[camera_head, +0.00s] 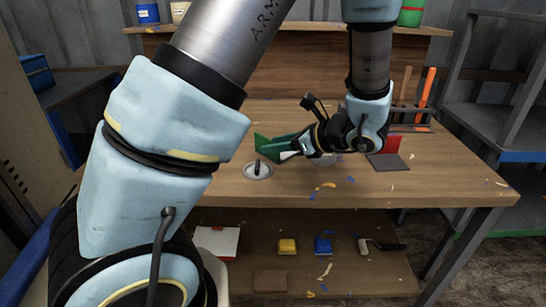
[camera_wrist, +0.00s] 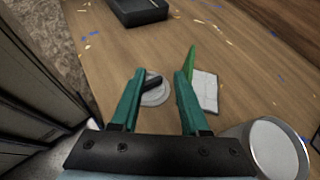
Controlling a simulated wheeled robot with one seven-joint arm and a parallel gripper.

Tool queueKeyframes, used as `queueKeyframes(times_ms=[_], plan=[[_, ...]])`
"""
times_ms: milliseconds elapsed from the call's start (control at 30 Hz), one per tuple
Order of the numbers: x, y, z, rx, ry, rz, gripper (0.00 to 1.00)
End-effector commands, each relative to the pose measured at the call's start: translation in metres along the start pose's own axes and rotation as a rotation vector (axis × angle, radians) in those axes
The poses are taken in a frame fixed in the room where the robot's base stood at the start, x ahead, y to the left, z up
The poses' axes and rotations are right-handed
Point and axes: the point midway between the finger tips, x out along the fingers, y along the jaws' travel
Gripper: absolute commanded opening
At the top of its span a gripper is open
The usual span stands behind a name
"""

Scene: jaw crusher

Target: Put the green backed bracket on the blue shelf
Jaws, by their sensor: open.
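The green backed bracket (camera_head: 262,142) stands on the workbench, with an upright green back and a pale base. In the wrist view its green back (camera_wrist: 190,62) and whitish base (camera_wrist: 205,90) lie beside the right finger, outside the jaws; whether they touch is unclear. My gripper (camera_head: 276,147) is open and empty, low over the bench and partly overlapping the bracket in the head view. Between its teal fingers (camera_wrist: 159,82) shows a round grey disc (camera_wrist: 155,97) with a black handle. The blue shelf (camera_head: 518,156) is the blue-edged level of the rack at right.
A red backed bracket (camera_head: 390,146) stands right of my gripper. The disc with the black knob (camera_head: 257,173) sits near the bench's front edge. A silver round container (camera_wrist: 278,148) is at the wrist view's lower right. A green-edged shelf (camera_head: 520,231) is below the blue one.

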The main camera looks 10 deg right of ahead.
Motion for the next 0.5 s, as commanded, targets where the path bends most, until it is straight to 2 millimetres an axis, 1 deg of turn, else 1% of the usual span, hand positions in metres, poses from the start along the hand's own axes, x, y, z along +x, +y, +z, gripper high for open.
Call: queueKeyframes(times_ms=[33, 100, 200, 267, 400, 500], plan=[[-0.009, -0.012, -0.008, 0.048, -0.039, -0.057, 0.45], [-0.019, -0.024, -0.011, 0.09, -0.079, -0.109, 0.45], [-0.022, -0.033, -0.013, 0.121, -0.109, -0.148, 0.45], [-0.017, -0.036, -0.012, 0.126, -0.115, -0.154, 0.45], [0.005, -0.039, -0.008, 0.128, -0.116, -0.152, 0.45], [0.018, -0.041, -0.007, 0.127, -0.115, -0.153, 0.45]])
